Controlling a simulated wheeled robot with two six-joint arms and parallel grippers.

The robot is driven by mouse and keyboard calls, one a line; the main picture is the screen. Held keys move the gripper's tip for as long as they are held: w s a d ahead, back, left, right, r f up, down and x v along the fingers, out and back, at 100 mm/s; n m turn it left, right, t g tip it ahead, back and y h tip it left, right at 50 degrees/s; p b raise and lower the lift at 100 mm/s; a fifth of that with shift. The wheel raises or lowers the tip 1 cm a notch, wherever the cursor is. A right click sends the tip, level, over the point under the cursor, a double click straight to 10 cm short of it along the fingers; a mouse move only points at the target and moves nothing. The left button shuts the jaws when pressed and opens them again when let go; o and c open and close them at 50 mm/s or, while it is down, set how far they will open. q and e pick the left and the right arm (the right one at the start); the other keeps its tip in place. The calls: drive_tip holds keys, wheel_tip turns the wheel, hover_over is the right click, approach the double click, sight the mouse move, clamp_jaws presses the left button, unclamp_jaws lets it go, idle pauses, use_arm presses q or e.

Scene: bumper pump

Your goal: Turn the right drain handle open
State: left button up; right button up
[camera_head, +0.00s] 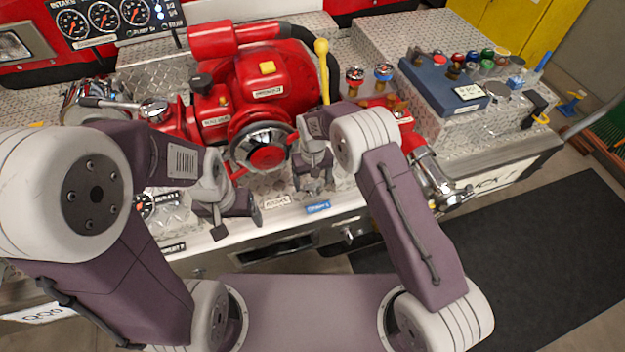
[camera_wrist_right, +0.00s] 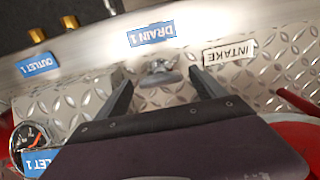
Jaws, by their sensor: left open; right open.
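A small grey metal drain handle (camera_wrist_right: 158,75) sits on the diamond plate beside the blue "DRAIN 1" label (camera_wrist_right: 152,40) in the right wrist view. My right gripper (camera_wrist_right: 162,92) is open, with one finger on each side of the handle. I see no clear contact. In the head view my right gripper (camera_head: 313,184) points down behind the blue label (camera_head: 318,207) and hides the handle. My left gripper (camera_head: 238,222) is open and empty over the panel's front edge, left of the white "INTAKE" label (camera_head: 277,201).
A red pump (camera_head: 275,80) with a round silver-rimmed cap (camera_head: 262,145) rises behind the grippers. A yellow-knobbed lever (camera_head: 322,70) stands behind my right arm. A silver outlet valve (camera_head: 432,175) is at right.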

drive_tip(key=c, duration=1.4)
drive_tip(key=shift+o, duration=0.2)
drive_tip(key=n, duration=0.4)
drive_tip(key=shift+n, duration=0.4)
drive_tip(key=n, duration=0.4)
drive_tip(key=shift+n, duration=0.3)
drive_tip(key=n, duration=0.4)
drive_tip(key=shift+n, duration=2.2)
